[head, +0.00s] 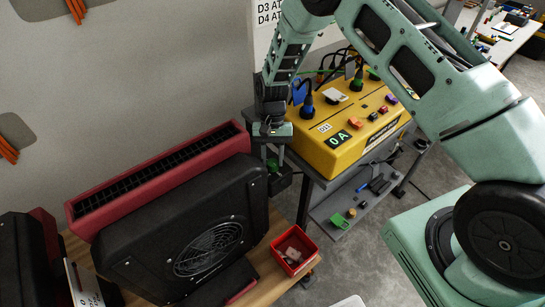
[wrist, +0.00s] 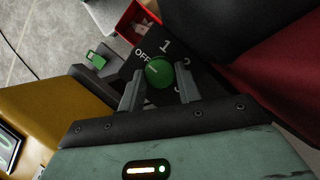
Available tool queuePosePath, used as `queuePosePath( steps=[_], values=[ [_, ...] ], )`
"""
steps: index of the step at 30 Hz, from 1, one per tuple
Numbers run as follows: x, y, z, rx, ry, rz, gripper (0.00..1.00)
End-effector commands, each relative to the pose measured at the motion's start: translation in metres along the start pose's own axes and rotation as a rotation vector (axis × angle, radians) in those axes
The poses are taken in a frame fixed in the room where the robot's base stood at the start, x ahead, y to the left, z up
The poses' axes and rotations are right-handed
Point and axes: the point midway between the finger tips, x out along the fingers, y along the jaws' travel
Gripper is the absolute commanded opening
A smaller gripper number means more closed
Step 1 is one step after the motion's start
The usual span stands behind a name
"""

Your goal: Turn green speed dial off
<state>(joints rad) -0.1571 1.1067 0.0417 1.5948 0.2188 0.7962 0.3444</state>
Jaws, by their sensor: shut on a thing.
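The green speed dial (wrist: 159,72) is a round knob on a black panel (wrist: 195,95) marked OFF, 1 and more figures partly hidden by a finger. OFF is at the dial's upper left and 1 above it. A light mark shows on the knob, but its exact setting is hard to read. My gripper (wrist: 159,78) has one finger on each side of the knob and is shut on it.
A yellow power box (head: 340,140) with plugs, cables and a "0 A" display stands right of my gripper. A red bin (head: 281,262) sits by the black unit. A long red grille housing (head: 155,180) lies behind it. A green piece (wrist: 95,58) is near the dial.

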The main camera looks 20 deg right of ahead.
Motion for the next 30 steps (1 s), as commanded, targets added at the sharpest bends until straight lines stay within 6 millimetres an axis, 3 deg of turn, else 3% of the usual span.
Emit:
queuePosePath(
  steps=[1, 2, 3, 4, 13, 17, 30],
  values=[
    [-0.001, 0.0, -0.001, -0.002, 0.002, 0.0, 0.11],
    [-0.001, 0.0, -0.001, -0.002, 0.002, 0.0, 0.42],
    [-0.001, 0.0, -0.001, -0.001, 0.002, 0.0, 0.53],
    [-0.001, 0.0, -0.001, -0.001, 0.002, 0.0, 0.55],
    [-0.002, 0.0, -0.001, 0.0, 0.001, -0.001, 0.55],
    [-0.013, -0.001, -0.002, 0.0, 0.005, -0.003, 0.55],
    [-0.109, -0.001, -0.002, -0.001, 0.006, -0.003, 0.55]
  ],
)
